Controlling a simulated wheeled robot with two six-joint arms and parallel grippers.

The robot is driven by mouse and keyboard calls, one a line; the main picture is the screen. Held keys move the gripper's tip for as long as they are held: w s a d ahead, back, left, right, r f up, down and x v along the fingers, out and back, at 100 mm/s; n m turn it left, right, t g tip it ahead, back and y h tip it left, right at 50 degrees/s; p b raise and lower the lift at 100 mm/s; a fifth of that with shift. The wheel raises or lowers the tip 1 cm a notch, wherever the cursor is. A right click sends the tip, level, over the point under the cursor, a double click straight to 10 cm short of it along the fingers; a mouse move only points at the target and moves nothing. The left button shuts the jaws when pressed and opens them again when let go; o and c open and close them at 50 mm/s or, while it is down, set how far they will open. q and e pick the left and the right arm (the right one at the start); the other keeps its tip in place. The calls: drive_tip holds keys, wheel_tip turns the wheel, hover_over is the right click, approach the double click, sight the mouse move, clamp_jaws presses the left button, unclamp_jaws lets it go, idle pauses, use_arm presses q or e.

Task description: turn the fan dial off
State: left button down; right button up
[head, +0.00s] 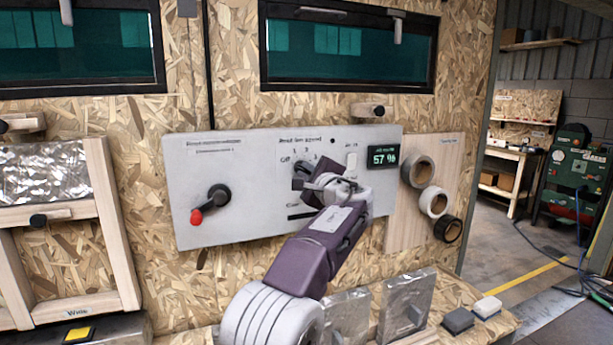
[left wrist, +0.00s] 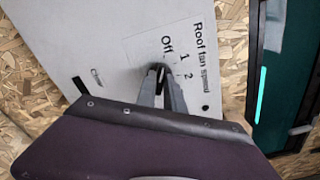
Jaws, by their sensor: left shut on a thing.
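The fan dial (left wrist: 160,73) is a small black knob on the white panel (head: 240,160), under a "Roof fan speed" label with Off, 1 and 2 marks. In the left wrist view my left gripper (left wrist: 163,84) is shut on the dial, one grey finger on each side. In the head view the left gripper (head: 304,180) reaches the panel from the lower right and hides most of the dial. Which mark the dial points at cannot be told. My right gripper is in neither view.
A black rotary switch with a red tip (head: 209,203) is left on the panel. A display reading 57 % (head: 382,159) is at its right. Tape rolls (head: 433,202) hang further right. Foil-covered blocks (head: 407,305) stand on the ledge below. A window (head: 350,52) is above.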

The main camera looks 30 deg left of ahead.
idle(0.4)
use_arm(q)
drive_tip(key=c, duration=1.4)
unclamp_jaws()
drive_tip(key=shift+c, duration=0.2)
drive_tip(key=b+v, duration=0.2)
drive_tip(key=v, duration=0.7)
drive_tip(key=shift+b, duration=0.35)
drive_tip(key=shift+f, duration=0.15)
